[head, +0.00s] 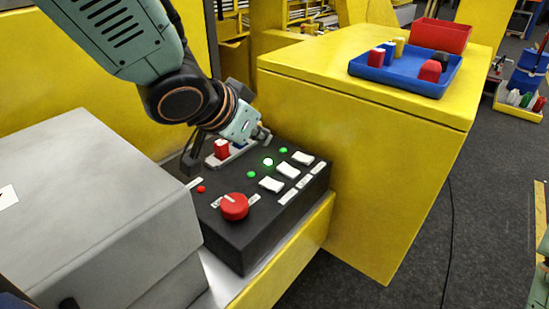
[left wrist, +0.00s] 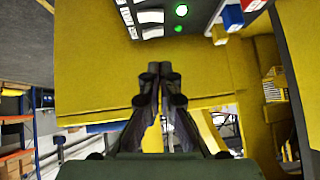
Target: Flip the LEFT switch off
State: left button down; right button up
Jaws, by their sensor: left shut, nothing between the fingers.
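A black control box (head: 262,200) carries a row of white rocker switches; the one nearest the red knob is the left switch (head: 271,184). The middle switch (head: 287,170) and right switch (head: 303,158) lie farther back. Green lamps stand beside them, the middle lamp (head: 268,162) brightest. My left gripper (head: 264,137) is shut and empty, above the box's back edge, apart from the switches. In the left wrist view its fingertips (left wrist: 160,68) are together before a yellow surface, with white switches (left wrist: 150,15) at the top. The rockers' exact tilt is unclear. My right gripper is not in view.
A red knob (head: 234,206) and small red lamp (head: 201,189) sit on the box. A grey casing (head: 95,205) is left; a yellow cabinet (head: 350,150) with a blue tray (head: 390,83) is right.

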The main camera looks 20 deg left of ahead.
pick_arm(q)
jog(key=b, duration=0.2)
send_near(286, 164)
jog(key=w, duration=0.1)
jog(key=w+d, duration=0.1)
jog(key=w, duration=0.1)
jog(key=shift+w, duration=0.25)
jog(key=f, duration=0.1)
jog(key=f+b, duration=0.1)
jog(key=shift+w+d+f, duration=0.15)
jog(key=shift+w+f, duration=0.1)
jog(key=shift+f, duration=0.05)
jog(key=shift+s+f, duration=0.1)
jog(key=shift+f, duration=0.45)
jog(key=shift+f+b, duration=0.1)
jog(key=shift+b, duration=0.2)
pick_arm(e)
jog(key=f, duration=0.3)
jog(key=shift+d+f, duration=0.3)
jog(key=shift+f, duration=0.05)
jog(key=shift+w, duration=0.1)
